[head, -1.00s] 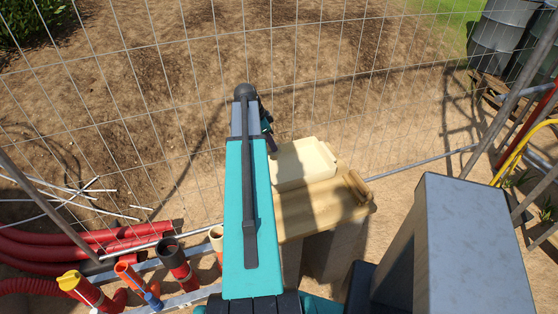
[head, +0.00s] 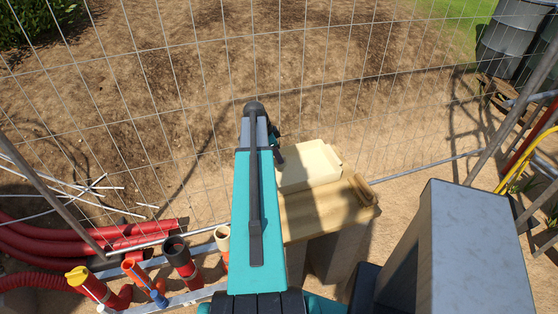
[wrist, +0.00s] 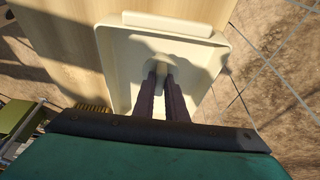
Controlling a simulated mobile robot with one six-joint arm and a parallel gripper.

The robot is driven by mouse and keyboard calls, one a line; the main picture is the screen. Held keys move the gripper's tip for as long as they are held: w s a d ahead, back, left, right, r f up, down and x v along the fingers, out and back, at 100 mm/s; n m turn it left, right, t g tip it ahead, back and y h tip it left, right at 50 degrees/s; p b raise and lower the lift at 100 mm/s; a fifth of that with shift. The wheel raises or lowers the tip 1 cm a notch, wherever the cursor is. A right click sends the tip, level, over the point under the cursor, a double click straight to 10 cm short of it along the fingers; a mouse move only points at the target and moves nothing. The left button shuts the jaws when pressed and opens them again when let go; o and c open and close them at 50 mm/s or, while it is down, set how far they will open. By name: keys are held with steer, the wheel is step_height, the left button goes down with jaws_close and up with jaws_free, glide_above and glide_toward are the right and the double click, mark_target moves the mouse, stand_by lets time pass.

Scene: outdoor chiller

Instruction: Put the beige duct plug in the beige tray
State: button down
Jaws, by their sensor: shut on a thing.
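The beige tray (head: 308,166) lies on a wooden board, right of my arm in the head view. In the wrist view, the tray (wrist: 222,72) fills the middle, and my gripper (wrist: 162,76) points down into its area. The two dark fingers are shut on a small pale piece, the beige duct plug (wrist: 160,67), at their tips. The plug is over the tray floor; I cannot tell whether it touches it. The fingers hide part of the plug. In the head view my arm hides the plug and most of the gripper.
The wooden board (head: 310,217) has bare room in front of the tray. A wire fence (head: 330,60) stands behind it. Several pipe stubs, including a yellow-capped one (head: 85,282), stand at lower left near red pipes (head: 90,238). A grey post (head: 475,250) rises at right.

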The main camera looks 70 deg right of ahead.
steer(key=shift+f+p, duration=0.45)
steer(key=shift+f, duration=1.15)
steer(key=shift+f, duration=0.15)
steer(key=c, duration=1.8)
jaws_free()
steer(key=shift+r, duration=0.25)
steer(key=b+v, duration=0.4)
steer(key=v, duration=0.7)
steer(key=shift+r, duration=0.4)
steer(key=shift+w+a, duration=0.1)
